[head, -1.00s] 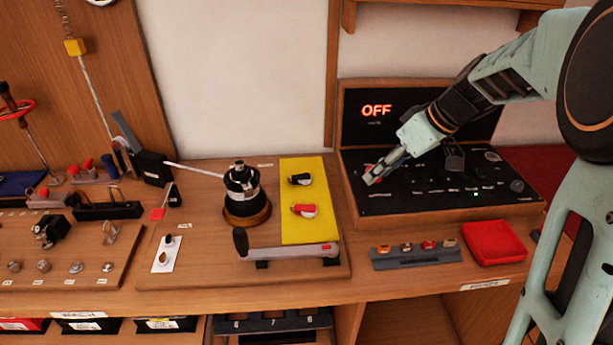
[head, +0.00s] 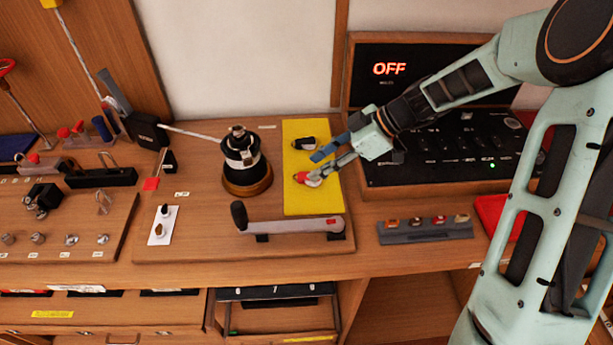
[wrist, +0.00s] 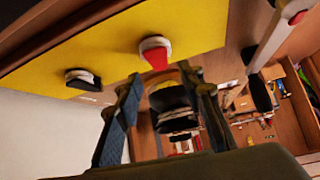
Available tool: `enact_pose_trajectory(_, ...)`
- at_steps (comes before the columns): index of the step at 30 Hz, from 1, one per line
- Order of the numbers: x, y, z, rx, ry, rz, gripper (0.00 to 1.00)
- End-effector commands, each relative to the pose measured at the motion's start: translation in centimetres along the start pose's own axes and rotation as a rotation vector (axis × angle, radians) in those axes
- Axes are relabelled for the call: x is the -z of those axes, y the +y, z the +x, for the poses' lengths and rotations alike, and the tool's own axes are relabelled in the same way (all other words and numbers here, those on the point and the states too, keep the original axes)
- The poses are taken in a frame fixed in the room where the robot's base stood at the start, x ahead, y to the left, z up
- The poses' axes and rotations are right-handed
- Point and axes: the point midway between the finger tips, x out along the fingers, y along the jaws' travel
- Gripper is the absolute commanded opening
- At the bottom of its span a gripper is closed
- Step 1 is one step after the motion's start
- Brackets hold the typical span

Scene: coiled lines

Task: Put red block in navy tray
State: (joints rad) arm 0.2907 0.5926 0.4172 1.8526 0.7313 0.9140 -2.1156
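My gripper (head: 314,168) is over the yellow panel (head: 296,204), its fingers apart with nothing held between them. In the head view one fingertip is by the red-topped knob (head: 308,180) and partly covers it. In the wrist view the red-topped knob (wrist: 155,54) sits on a white base just beyond the gap between my fingertips (wrist: 160,76); contact is unclear. A navy surface, perhaps the navy tray (head: 14,147), is cut off at the far left edge.
A black-topped knob (head: 305,143) is also on the yellow panel. A lever bar (head: 290,225) lies in front of it. A grey rack (head: 425,231) holds several small coloured pieces. A red tray (head: 490,212) is partly behind my arm. The console (head: 450,150) reads OFF.

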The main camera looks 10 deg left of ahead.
Motion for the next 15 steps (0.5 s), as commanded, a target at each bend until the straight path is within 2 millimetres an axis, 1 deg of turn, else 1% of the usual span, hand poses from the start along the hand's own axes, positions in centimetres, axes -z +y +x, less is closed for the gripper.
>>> enact_pose_trajectory(9, 0.2, -0.2, 4.4, 0.004, 0.000, 0.001, 0.36)
enact_pose_trajectory(12, 0.1, -0.2, 5.0, 0.001, 0.000, 0.001, 0.36)
enact_pose_trajectory(15, 0.1, -0.2, 5.1, 0.000, -0.001, 0.001, 0.36)
